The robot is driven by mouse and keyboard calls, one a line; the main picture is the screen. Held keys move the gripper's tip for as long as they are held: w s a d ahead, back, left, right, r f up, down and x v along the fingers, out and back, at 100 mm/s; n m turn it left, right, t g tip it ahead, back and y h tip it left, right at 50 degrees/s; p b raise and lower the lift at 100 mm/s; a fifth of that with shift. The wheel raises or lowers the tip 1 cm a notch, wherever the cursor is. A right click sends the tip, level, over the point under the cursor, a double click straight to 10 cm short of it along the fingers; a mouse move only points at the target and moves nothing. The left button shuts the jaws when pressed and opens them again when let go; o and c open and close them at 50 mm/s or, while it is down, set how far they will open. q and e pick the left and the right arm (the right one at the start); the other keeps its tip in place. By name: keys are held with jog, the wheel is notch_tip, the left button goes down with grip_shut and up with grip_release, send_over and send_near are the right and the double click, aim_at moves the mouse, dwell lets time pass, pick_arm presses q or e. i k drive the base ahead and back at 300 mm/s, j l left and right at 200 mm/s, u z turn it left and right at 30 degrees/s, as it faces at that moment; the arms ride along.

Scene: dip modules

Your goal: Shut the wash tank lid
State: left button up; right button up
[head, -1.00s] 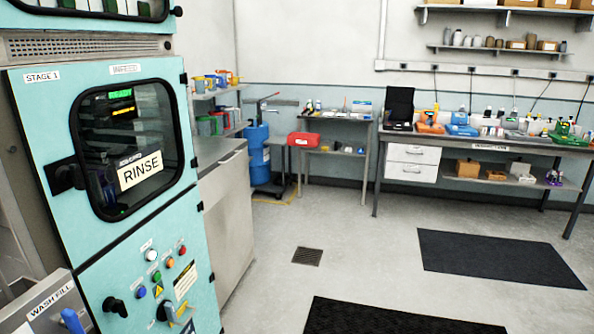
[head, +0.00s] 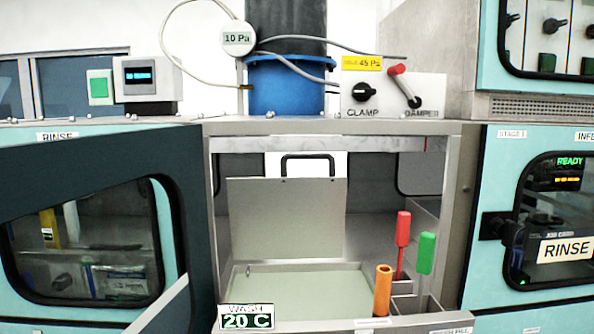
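The wash tank (head: 300,264) sits inside an open steel cabinet in the middle of the head view, with pale greenish liquid showing in it. Its lid (head: 285,220) is a flat grey panel standing upright at the back of the tank, so the tank is open. A black handle (head: 308,157) stands at the lid's top edge, in front of a white patch. A label (head: 247,317) at the tank's front reads WASH 20 C. Neither of my grippers is in view.
Red (head: 403,229), green (head: 426,252) and orange (head: 383,290) handled tools stand in holders at the tank's right. A dark-framed windowed door (head: 180,200) stands open at the left. A clamp and damper box (head: 393,95) and a blue-black cylinder (head: 285,85) sit on top.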

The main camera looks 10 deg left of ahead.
aim_at(282, 218)
jog(key=k+l+u, duration=0.25)
jog(key=k+l, duration=0.2)
jog(key=k+l+u, duration=0.3)
jog(key=k+l, duration=0.05)
jog(key=k, duration=0.1)
